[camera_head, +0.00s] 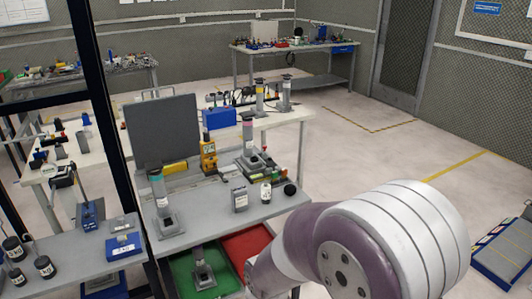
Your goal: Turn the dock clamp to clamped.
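I cannot tell for sure which piece is the dock clamp. A grey stand holding an upright cylinder with a teal top (160,205) is at the front left of the near bench. Another grey stand with a pink-banded cylinder (248,145) is further back on this bench. A small blue fixture with an upright lever (87,218) stands on the left bench. No clamp setting is readable at this size. One of my arms, purple and white, fills the lower right and hides part of the floor and bench front. Neither gripper shows.
A green bin (180,269) holding a grey stand and a red bin (246,243) sit at the near bench's front. A dark upright panel (163,130), a yellow device (208,155) and a jar (266,192) stand on it. A black post (101,110) rises at left. Open floor lies right.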

